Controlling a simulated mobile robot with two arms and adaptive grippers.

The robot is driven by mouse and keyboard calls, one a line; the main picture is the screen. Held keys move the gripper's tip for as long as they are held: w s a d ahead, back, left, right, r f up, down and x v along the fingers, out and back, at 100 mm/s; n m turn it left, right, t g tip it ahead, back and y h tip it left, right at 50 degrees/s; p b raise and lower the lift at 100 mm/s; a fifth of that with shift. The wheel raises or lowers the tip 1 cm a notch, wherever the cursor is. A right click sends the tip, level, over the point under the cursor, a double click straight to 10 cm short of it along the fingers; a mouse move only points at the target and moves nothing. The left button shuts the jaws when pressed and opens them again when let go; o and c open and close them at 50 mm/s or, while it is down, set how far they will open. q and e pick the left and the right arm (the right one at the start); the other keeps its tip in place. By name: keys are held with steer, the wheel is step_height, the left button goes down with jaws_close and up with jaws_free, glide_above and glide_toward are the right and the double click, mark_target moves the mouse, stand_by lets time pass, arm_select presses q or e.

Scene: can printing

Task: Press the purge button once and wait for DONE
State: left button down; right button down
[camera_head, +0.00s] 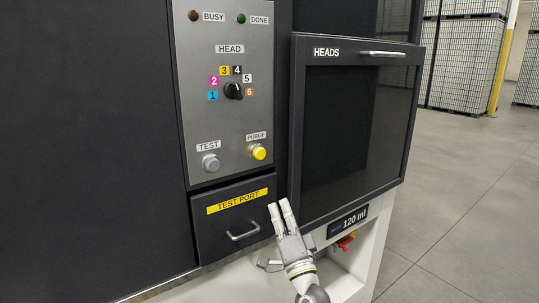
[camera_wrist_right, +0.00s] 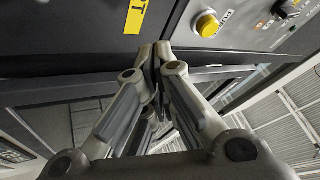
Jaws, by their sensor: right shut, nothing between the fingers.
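The yellow purge button (camera_head: 259,152) is on the lower right of the grey control panel (camera_head: 222,120), under its PURGE label. The button also shows at the top of the right wrist view (camera_wrist_right: 207,26). My right gripper (camera_head: 280,205) is shut and empty, its fingertips below the button and apart from it, by the right edge of the test port drawer. Its closed fingers fill the middle of the right wrist view (camera_wrist_right: 156,50). The DONE lamp (camera_head: 241,18) is dark green and looks unlit. The BUSY lamp (camera_head: 193,15) is dark brown and looks unlit. My left gripper is not in view.
A grey TEST button (camera_head: 211,163) is left of the purge button. A black head selector knob (camera_head: 234,91) is above. The TEST PORT drawer (camera_head: 235,220) has a handle (camera_head: 243,231). The dark HEADS door (camera_head: 350,130) stands out at the right. Open floor is farther right.

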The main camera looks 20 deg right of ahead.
mark_target(259, 153)
steer(key=s+d+r+m+t+h, duration=0.1)
steer(key=s+r, duration=0.1)
steer(key=r, duration=0.4)
steer(key=s+d+r+m+t+h, duration=0.1)
steer(key=s+r+m, duration=0.1)
steer(key=r, duration=0.4)
steer(key=shift+s+d+m+t, duration=0.15)
steer(key=shift+d+m+t, duration=0.15)
steer(key=shift+d+t, duration=0.1)
steer(key=shift+a, duration=0.1)
steer(key=w+a+b, duration=0.3)
steer(key=w+b, duration=0.1)
steer(key=w, duration=0.4)
steer(key=shift+w, duration=0.2)
steer(key=shift+w+b, duration=0.1)
steer(key=shift+b, duration=0.25)
steer(key=shift+w, duration=0.3)
